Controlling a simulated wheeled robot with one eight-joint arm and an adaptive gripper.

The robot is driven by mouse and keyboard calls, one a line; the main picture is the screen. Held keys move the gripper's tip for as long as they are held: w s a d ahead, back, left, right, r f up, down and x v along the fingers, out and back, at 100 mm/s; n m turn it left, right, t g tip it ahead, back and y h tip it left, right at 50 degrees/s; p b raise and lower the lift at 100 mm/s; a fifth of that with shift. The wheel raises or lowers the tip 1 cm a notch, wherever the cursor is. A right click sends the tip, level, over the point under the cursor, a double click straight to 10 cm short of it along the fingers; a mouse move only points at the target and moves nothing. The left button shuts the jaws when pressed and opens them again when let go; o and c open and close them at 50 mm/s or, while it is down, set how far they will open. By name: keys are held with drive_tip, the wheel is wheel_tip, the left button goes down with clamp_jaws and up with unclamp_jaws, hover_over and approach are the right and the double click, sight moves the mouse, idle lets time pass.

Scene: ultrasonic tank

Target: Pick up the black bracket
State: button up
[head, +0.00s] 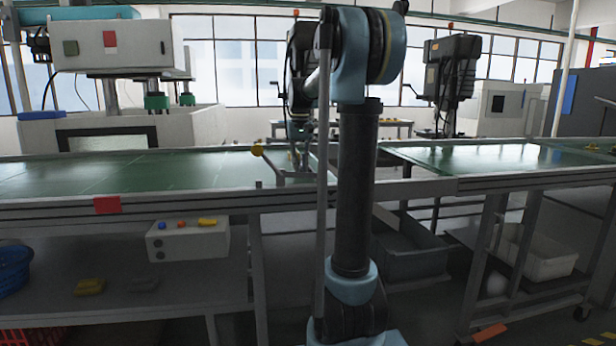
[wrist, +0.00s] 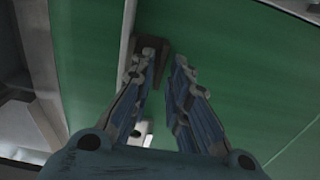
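A dark bracket-like piece (wrist: 153,45) lies on the green bench top (wrist: 215,25) in the wrist view, against the pale rail along its edge. My gripper (wrist: 163,62) points down at the bench, with its two fingers apart. The left fingertip overlaps the dark piece in the picture, and part of the piece shows between the fingers. I cannot tell whether either finger touches it. The bracket cannot be made out there.
A raised metal rail (head: 150,198) runs along the front. The green top to the left is clear. A second green bench (head: 480,157) stands right.

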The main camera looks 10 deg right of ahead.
drive_tip(key=shift+f, duration=0.45)
clamp_jaws()
drive_tip(key=shift+r, duration=0.1)
